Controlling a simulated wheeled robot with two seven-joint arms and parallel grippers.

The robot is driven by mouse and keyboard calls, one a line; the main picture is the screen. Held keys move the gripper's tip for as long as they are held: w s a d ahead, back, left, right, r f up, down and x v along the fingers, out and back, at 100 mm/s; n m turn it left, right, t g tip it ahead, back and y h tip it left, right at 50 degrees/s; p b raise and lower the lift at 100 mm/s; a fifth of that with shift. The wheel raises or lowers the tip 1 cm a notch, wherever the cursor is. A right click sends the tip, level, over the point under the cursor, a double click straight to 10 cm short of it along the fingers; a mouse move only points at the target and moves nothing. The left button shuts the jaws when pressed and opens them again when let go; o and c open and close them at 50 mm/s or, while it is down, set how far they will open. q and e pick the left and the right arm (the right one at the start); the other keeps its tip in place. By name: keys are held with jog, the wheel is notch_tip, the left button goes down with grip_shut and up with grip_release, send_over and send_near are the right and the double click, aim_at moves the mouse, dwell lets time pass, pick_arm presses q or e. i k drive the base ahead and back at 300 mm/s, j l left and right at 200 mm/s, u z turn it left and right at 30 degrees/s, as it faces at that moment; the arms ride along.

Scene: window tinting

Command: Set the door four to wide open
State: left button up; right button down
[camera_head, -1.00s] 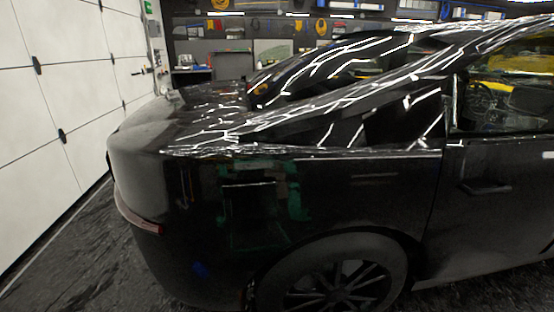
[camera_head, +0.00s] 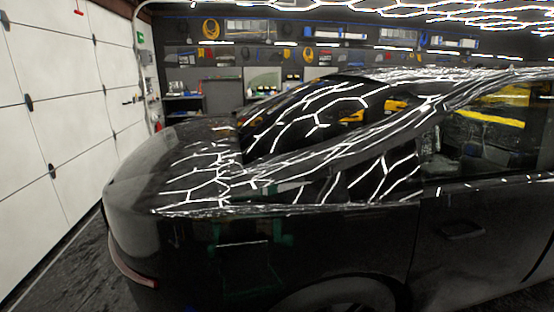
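A black car (camera_head: 330,236) fills the middle and right of the head view, with its rear end at the left. A side door (camera_head: 500,235) with a dark handle (camera_head: 462,230) shows at the right; it sits flush with the body and looks closed. The door's far edge is cut off by the picture's right side. I cannot tell from this view whether this is door four. Neither of my grippers is in view.
A white panelled garage door (camera_head: 50,130) stands along the left. A strip of dark floor (camera_head: 60,265) lies between it and the car. A wall with tools and shelves (camera_head: 270,50) is behind the car.

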aim_at(478, 234)
jog(key=z, duration=1.65)
